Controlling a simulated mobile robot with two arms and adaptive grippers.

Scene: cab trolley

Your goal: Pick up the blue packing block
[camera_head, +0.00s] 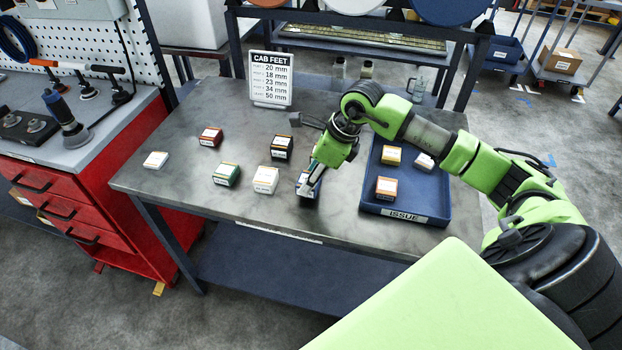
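The blue packing block (305,192) stands on the grey metal table (200,183), just left of the blue tray. It has a pale label and dark blue sides. My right arm reaches in from the right, and its gripper (311,181) points down at this block. The fingers overlap the block's top and hide part of it. I cannot tell whether they are closed on it or only beside it. The block appears to be at table level. My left gripper is not in view.
A white block (265,180), green block (226,174), black block (281,147) and red block (211,137) stand to the left. The blue ISSUE tray (440,205) holds several blocks. A "CAB FEET" sign (270,78) stands behind.

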